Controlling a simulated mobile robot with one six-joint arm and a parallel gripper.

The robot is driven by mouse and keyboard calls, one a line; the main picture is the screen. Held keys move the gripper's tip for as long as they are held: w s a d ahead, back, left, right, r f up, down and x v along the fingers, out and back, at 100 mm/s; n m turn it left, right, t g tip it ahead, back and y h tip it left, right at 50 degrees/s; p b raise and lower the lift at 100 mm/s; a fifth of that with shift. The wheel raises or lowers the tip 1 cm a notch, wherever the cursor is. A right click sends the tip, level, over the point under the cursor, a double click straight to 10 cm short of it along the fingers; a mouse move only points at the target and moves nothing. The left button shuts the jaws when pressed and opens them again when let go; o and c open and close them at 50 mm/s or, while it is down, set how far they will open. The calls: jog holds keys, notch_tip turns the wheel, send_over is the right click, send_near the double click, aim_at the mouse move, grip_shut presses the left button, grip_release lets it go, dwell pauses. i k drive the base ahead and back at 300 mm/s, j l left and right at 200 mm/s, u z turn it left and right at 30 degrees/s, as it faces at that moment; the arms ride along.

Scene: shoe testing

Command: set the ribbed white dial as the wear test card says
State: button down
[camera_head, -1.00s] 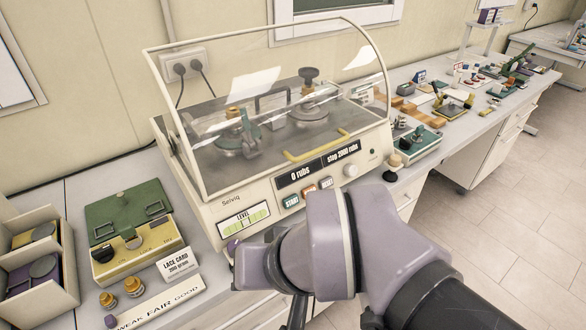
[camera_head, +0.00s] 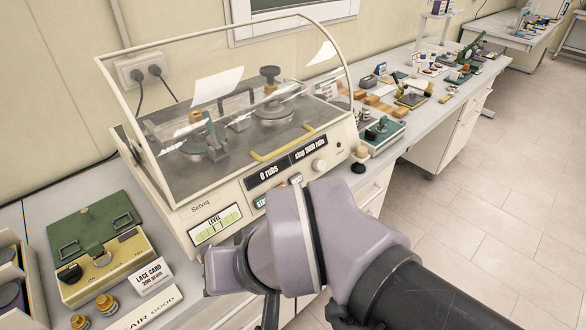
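The ribbed white dial (camera_head: 319,165) is on the front panel of the cream wear tester (camera_head: 205,204), at the right end below the displays. The left display (camera_head: 268,175) reads "0 rubs". The right display (camera_head: 308,151) appears to read "stop 2000 rubs", slightly blurred. My purple-grey arm stands in front of the panel and covers part of its buttons. My gripper does not show; the arm runs out of sight at the lower part of the view. I can see no card that I can read as the wear test card. The "LACE CARD 200 gram" sign (camera_head: 152,276) stands at the lower left.
A clear hood (camera_head: 215,85) with a yellow handle (camera_head: 282,145) covers the tester. A green and yellow lace device (camera_head: 105,262) and brass weights (camera_head: 106,303) are at the left. A black knob (camera_head: 359,160) and green device (camera_head: 382,133) are right of the tester. Floor at right is clear.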

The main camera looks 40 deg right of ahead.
aim_at(317, 165)
jog(key=z, duration=1.35)
